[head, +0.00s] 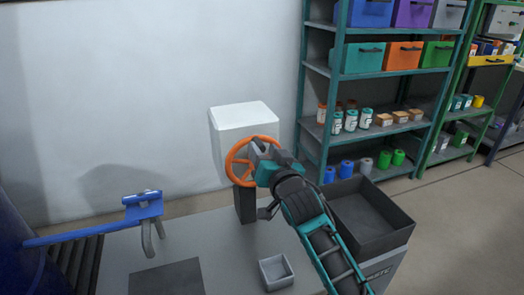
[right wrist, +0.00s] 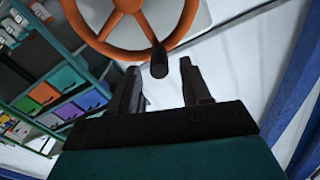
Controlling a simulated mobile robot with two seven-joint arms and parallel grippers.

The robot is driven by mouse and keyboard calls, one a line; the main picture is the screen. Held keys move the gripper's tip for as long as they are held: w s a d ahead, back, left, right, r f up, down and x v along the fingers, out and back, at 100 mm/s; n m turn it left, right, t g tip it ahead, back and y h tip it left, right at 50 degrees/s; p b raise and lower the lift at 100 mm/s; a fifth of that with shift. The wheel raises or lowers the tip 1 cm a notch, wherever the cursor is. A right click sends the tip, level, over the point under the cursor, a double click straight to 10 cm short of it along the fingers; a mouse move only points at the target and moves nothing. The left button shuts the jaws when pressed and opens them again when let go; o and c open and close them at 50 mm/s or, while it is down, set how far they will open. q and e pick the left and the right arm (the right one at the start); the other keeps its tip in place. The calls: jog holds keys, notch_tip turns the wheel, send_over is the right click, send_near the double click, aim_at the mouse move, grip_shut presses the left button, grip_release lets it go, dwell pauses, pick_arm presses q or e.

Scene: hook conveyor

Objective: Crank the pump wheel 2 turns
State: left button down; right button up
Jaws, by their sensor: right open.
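The orange pump wheel (head: 229,161) is mounted upright on the front of a white box (head: 243,115). In the right wrist view the wheel's rim and spokes (right wrist: 88,32) fill the top, and a dark crank knob (right wrist: 159,62) sticks out from its lower rim. My right gripper (head: 262,151) is at the wheel's right side and hides part of it. In the right wrist view the gripper's fingers (right wrist: 160,70) are apart, with the knob showing in the gap between their tips. Whether the fingers touch the knob cannot be told. My left gripper is not in view.
A blue bar (head: 90,232) with a grey hook (head: 153,238) reaches in from the left over the grey table (head: 225,270). A small grey tray (head: 276,272) lies on the table. A dark open bin (head: 385,240) stands right. Shelves with boxes (head: 385,56) stand behind.

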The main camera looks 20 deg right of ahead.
jog(key=shift+w, duration=1)
jog(key=shift+c, duration=0.5)
grip_shut()
